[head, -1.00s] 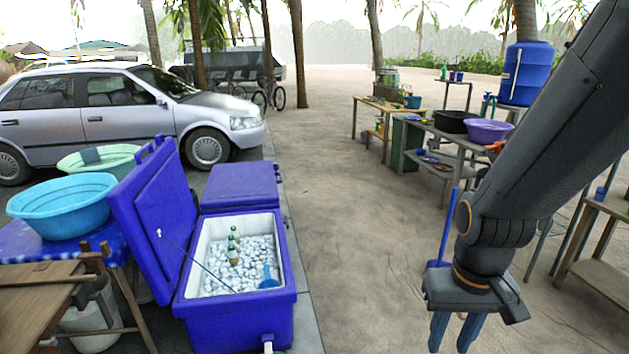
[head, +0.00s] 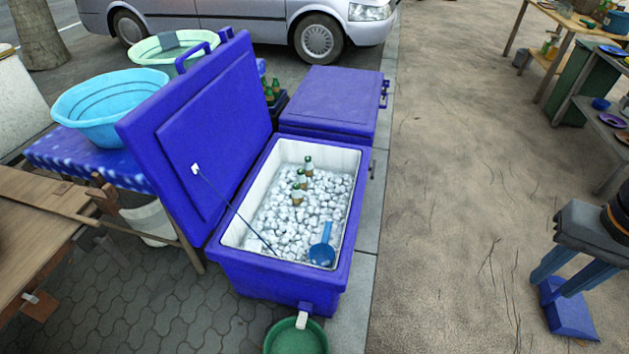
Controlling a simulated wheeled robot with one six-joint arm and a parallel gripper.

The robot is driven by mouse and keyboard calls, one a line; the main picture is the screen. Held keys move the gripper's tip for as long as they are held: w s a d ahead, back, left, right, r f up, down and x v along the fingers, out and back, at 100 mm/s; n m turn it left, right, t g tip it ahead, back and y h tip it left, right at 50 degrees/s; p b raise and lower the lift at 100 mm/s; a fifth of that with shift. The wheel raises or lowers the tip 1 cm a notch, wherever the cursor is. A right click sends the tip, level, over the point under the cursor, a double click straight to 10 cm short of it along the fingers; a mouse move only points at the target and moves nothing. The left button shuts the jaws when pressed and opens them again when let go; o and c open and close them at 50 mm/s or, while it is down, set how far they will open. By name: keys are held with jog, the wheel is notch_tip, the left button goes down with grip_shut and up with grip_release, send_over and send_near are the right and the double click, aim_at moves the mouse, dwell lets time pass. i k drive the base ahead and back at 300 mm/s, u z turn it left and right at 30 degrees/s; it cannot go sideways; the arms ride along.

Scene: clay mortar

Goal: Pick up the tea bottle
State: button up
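One bottle (head: 308,166) is at the back, another bottle (head: 302,179) just in front, and a third bottle (head: 297,194) nearest. Their lower parts are sunk in the ice. Which one is the tea bottle I cannot tell. My gripper (head: 552,284) hangs at the right edge over the sandy ground, far right of the cooler. Its two blue fingers are apart with nothing between them.
The raised cooler lid (head: 215,125) stands on the left side, with a thin stay across the opening. A blue scoop (head: 322,250) lies in the ice. A closed blue cooler (head: 335,95) stands behind, a green basin (head: 295,338) in front. Sand between cooler and gripper is clear.

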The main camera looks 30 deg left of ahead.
aim_at(297, 195)
jog(key=i, duration=3.35)
jog(key=u, duration=3.55)
jog(key=i, duration=0.5)
